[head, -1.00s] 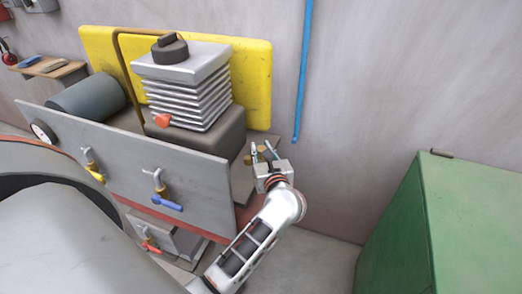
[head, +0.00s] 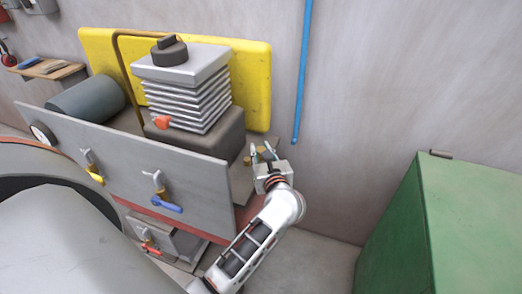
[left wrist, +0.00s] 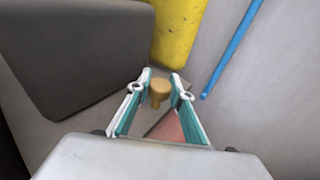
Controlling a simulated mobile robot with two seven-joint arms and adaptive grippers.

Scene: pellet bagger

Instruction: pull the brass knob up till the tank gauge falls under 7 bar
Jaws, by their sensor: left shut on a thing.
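The brass knob (left wrist: 158,90) shows between the two fingertips of my left gripper (left wrist: 160,82) in the left wrist view. The gripper is shut on it. In the head view my left gripper (head: 264,151) is at the right end of the machine, beside the grey panel, with the knob small and partly hidden by the fingers. The tank gauge (head: 42,133) is a white dial at the far left of the panel. It is seen at a steep angle and its reading cannot be made out. My right gripper is not in view.
The grey panel (head: 125,150) carries yellow and blue-handled taps. A finned compressor block (head: 190,90) and a yellow guard (head: 250,85) stand behind it. A blue pipe (head: 302,70) runs down the wall. A green cabinet (head: 465,220) stands at the right.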

